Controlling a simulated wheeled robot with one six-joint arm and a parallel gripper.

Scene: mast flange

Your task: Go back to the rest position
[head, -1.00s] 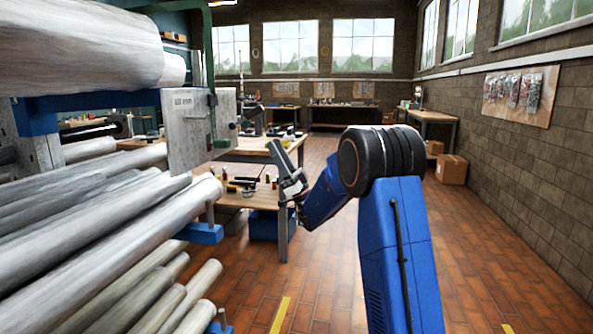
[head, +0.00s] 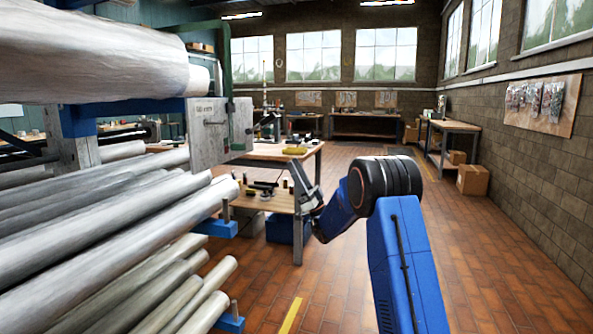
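My arm reaches up from the lower right in the head view, with a blue link and a black ringed joint. My gripper (head: 299,172) is the narrow grey end at the arm's left, tilted up and to the left. It is seen small and from the side, so I cannot tell whether its fingers are open or shut. I see nothing clearly held in it. In the picture it overlaps the front end of a wooden workbench; I cannot tell whether it touches anything.
A rack of metal bars (head: 120,222) fills the left side, its ends pointing towards my arm. A grey plate (head: 208,134) stands above the bars. A workbench (head: 272,200) with small items stands beyond. Cardboard boxes (head: 473,180) sit by the right wall. The tiled floor (head: 480,250) right of the arm is clear.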

